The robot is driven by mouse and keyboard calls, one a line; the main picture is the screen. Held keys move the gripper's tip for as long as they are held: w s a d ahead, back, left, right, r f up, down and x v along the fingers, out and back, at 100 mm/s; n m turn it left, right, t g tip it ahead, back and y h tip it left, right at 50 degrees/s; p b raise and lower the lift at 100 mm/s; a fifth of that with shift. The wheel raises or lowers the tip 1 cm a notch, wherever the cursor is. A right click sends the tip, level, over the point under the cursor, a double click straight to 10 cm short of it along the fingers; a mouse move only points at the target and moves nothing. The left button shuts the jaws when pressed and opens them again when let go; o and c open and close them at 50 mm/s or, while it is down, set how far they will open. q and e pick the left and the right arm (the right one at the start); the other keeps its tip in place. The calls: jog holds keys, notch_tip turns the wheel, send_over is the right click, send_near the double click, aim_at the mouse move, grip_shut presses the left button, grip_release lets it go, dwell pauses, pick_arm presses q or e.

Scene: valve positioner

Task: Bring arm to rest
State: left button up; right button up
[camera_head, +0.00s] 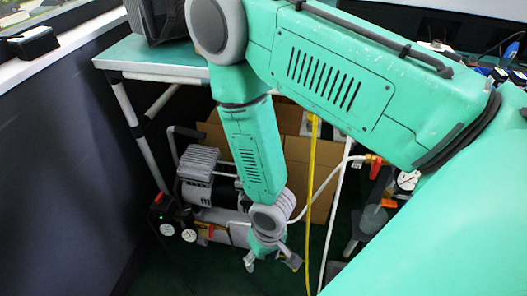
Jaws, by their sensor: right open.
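My right arm, green with grey joints, comes in from the right, bends at the top of the view and hangs down in the middle. Its right gripper (271,264) points down at the lower middle, with its fingertips apart and nothing visible between them. The gripper is in front of the dark green floor, just right of the compressor in the picture. I cannot tell whether it touches anything. My left gripper is not in view.
An air compressor (200,160) with gauges stands under a green-topped table (150,52). A cardboard box (297,150) is behind my forearm. A yellow cable (311,190) and a white hose (338,205) hang to the right. A dark wall (60,180) closes the left.

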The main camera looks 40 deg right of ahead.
jog(key=shift+s+d, duration=0.1)
dwell(0.5)
jog(key=s+d+r+n+h, duration=0.2)
jog(key=s+d+r, duration=0.1)
jog(key=s+d, duration=0.5)
notch_tip(320, 180, up, 15)
jog(key=p, duration=1.5)
jog(key=shift+w+a+f+t, duration=0.15)
jog(key=shift+a+t, duration=0.1)
jog(key=shift+t, duration=0.15)
jog(key=shift+f, duration=0.2)
